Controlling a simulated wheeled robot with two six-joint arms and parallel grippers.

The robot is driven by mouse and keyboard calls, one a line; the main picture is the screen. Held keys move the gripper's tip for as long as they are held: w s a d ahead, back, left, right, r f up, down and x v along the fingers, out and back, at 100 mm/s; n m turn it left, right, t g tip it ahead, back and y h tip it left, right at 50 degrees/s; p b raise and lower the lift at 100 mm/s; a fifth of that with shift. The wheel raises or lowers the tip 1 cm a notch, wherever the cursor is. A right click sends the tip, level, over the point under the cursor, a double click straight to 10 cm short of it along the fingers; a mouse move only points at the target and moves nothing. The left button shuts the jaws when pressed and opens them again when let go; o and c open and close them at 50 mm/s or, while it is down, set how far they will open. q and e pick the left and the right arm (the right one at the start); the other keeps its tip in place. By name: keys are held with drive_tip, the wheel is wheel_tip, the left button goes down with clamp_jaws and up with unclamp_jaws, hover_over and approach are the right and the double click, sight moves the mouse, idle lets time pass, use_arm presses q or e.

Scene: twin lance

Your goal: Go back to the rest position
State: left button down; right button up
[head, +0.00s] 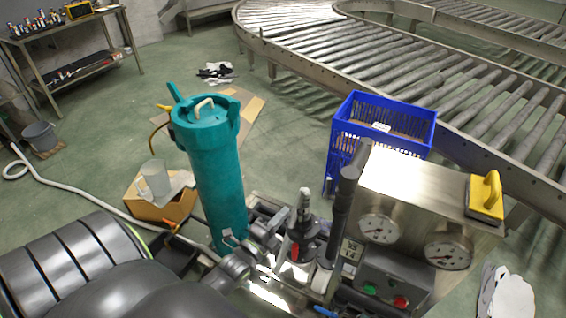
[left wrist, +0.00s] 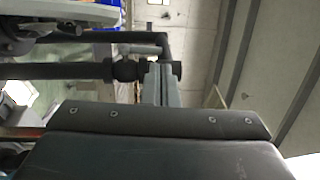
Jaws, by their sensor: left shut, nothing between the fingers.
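My left gripper (left wrist: 161,72) shows in the left wrist view as two grey fingers shut together, with nothing between them. Dark pipes with a black coupling (left wrist: 125,70) run across just beyond the fingers; I cannot tell whether they touch. In the head view my dark left arm fills the lower left, and its gripper is hard to make out. The machine there has a teal cylinder (head: 215,175), an upright black pipe (head: 343,205) and a steel box (head: 415,190) with two round gauges. My right gripper is not in view.
A blue crate (head: 382,120) stands behind the steel box. A yellow-handled tool (head: 486,197) sits on the box. A roller conveyor (head: 430,75) curves behind. A cardboard box (head: 160,205) is left of the cylinder. A pale hose (head: 75,187) crosses the green floor. A shelf (head: 70,38) stands far left.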

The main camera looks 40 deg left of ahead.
use_arm(q)
drive_tip(key=shift+s, duration=0.1)
drive_tip(key=s+f+n+g+y, duration=0.1)
drive_tip(key=s+f+n+g, duration=0.5)
drive_tip(key=f, duration=0.8)
drive_tip(key=s+f+n+g, duration=0.4)
drive_tip(key=s+f, duration=0.4)
drive_tip(key=f, duration=0.6)
drive_tip(key=s+d+f+n+g, duration=0.2)
drive_tip(key=s+f+n+g, duration=0.2)
drive_tip(key=s, duration=0.7)
drive_tip(key=s+d+f+n+g, duration=0.2)
drive_tip(key=s+f+n+g, duration=0.2)
drive_tip(key=s+f, duration=0.3)
drive_tip(key=s, duration=0.5)
drive_tip(key=shift+s+f+h, duration=0.2)
drive_tip(key=shift+f+h, duration=0.1)
drive_tip(key=shift+f, duration=0.05)
drive_tip(key=shift+s+d, duration=0.1)
drive_tip(key=shift+s, duration=0.1)
